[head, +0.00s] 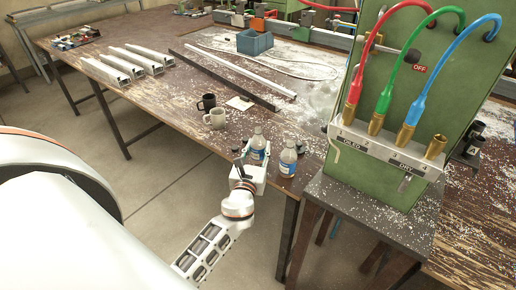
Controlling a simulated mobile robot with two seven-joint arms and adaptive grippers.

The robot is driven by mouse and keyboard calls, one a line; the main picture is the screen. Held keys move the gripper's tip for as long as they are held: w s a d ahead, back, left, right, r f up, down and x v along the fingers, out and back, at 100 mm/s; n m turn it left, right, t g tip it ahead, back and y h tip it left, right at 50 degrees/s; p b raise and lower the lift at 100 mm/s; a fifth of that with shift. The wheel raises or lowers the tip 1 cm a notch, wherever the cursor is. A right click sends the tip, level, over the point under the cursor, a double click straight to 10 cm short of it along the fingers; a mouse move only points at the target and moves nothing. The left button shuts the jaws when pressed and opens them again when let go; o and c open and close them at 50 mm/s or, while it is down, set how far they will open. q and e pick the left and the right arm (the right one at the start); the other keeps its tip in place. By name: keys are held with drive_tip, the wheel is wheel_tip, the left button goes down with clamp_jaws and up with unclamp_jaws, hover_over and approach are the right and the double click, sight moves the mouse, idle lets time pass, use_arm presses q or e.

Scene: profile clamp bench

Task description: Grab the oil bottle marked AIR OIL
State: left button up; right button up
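Two small clear bottles with blue-and-white labels stand upright near the front edge of the wooden bench. The left bottle (258,144) is directly behind my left gripper, which hides its lower part. The right bottle (288,160) stands a little to the right, apart from the gripper. The label print is too small to read, so I cannot tell which one is marked AIR OIL. My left gripper (251,158) is at the bench edge, with a dark finger beside the left bottle. Whether it touches or grips that bottle is unclear. My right gripper is out of view.
A green machine (388,165) with coloured hoses stands at the right. Metal profiles (137,60) and a blue bin (254,42) lie further back. Shavings litter the bench.

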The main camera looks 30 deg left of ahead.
use_arm(q)
drive_tip(key=shift+c, duration=1.1)
drive_tip(key=shift+r, duration=0.15)
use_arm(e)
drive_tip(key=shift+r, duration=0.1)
use_arm(q)
drive_tip(key=shift+r+p, duration=0.65)
drive_tip(key=shift+r, duration=0.3)
wheel_tip(320, 180, up, 6)
drive_tip(key=shift+f+p, duration=0.1)
drive_tip(key=shift+p, duration=1)
wheel_tip(320, 180, up, 12)
hover_over(257, 131)
drive_tip(key=shift+w+a, duration=0.1)
drive_tip(key=shift+w, duration=0.35)
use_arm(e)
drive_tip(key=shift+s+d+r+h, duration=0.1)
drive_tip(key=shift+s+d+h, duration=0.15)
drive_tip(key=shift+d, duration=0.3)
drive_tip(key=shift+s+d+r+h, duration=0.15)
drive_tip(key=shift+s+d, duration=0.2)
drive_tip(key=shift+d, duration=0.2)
